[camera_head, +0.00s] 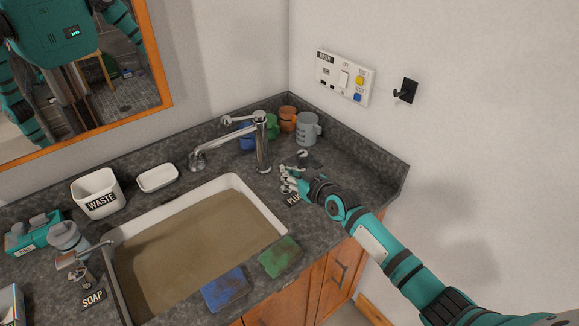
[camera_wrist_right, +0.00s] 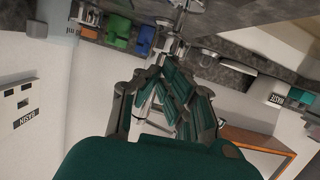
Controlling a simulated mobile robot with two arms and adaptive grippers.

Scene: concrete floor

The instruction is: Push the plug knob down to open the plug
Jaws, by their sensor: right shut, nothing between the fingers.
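My right gripper (camera_head: 287,180) is shut and empty, low over the counter to the right of the sink. It partly covers a label on the counter (camera_head: 293,199) that begins "PLU". A small metal piece (camera_head: 302,154) shows just behind the gripper; I cannot tell whether it is the plug knob. Contact between the fingers and a knob cannot be made out. The sink basin (camera_head: 232,181) holds murky brown water, and its drain is hidden. In the right wrist view the gripper's fingers (camera_wrist_right: 170,55) point toward the counter. My left gripper is not in view.
The metal faucet (camera_head: 262,145) stands left of my gripper. Coloured cups and a grey mug (camera_head: 307,128) stand behind. A switch panel (camera_head: 344,78) and black hook (camera_head: 405,91) are on the wall. Sponges (camera_head: 280,257) lie at the front; a waste bin (camera_head: 97,192) stands left.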

